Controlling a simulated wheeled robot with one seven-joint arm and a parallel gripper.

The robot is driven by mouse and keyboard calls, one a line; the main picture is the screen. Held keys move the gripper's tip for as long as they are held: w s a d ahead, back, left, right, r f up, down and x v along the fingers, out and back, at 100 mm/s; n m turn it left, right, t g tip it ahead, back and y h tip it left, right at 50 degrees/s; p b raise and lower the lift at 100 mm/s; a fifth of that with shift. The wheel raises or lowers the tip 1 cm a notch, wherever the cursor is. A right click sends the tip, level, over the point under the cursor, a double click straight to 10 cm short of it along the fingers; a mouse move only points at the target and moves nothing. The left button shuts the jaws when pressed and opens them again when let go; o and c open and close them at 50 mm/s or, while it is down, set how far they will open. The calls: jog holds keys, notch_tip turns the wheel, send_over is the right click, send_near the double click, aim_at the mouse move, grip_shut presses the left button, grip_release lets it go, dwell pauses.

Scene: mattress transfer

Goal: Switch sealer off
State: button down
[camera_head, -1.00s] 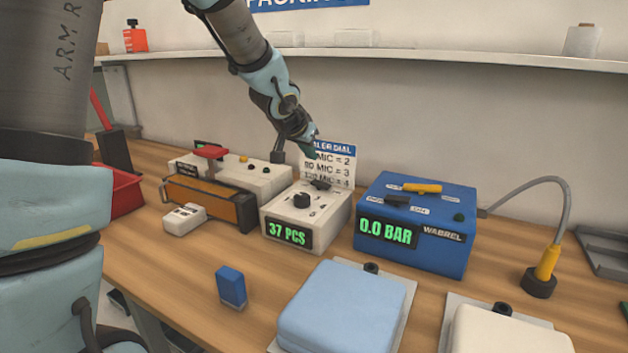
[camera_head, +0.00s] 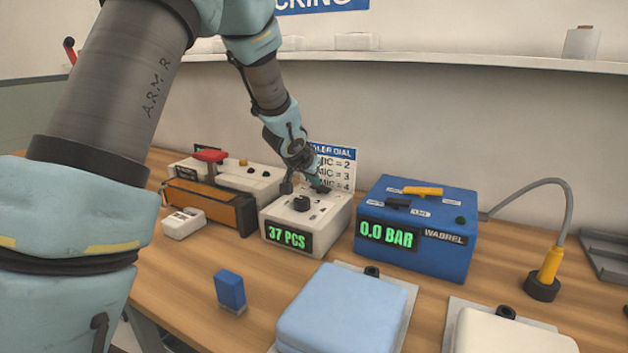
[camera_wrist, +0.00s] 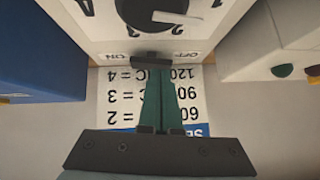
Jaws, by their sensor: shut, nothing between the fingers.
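The white sealer control box (camera_head: 327,222) stands mid-bench with a "37 PCS" display and a black dial (camera_head: 302,203). In the wrist view, a dark switch (camera_wrist: 150,60) sits between the upside-down labels "ON" on the left and "OFF" on the right. My gripper (camera_head: 321,187) is at the box's rear top edge. Its teal fingers (camera_wrist: 159,72) are closed together, with nothing between them, and their tips are at the switch. I cannot tell whether they touch it or which way it is set. The sealer (camera_head: 210,200), with an orange bar and red handle, is to the left.
The blue WABREL box (camera_head: 415,240), reading 0.0 BAR, stands close on the right. The settings sign (camera_head: 340,167) stands right behind the control box. A blue block (camera_head: 230,290), a light blue pad (camera_head: 342,305) and a white pad (camera_head: 510,335) are in front.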

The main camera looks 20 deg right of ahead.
jog(key=shift+w+a+f, duration=0.1)
jog(key=shift+w+f, duration=0.05)
jog(key=shift+f, duration=0.2)
jog(key=shift+s+d+r+b, duration=0.1)
jog(key=shift+s+d+b, duration=0.5)
jog(key=shift+s, duration=0.15)
jog(key=shift+r+p, duration=0.5)
jog(key=shift+r, duration=0.05)
jog(key=r+p, duration=0.1)
jog(key=r, duration=0.1)
jog(key=r+p, duration=0.1)
jog(key=r, duration=0.1)
jog(key=shift+s+p, duration=0.25)
jog(key=shift+p, duration=0.1)
jog(key=v, duration=0.9)
jog(key=shift+s+a+f, duration=0.2)
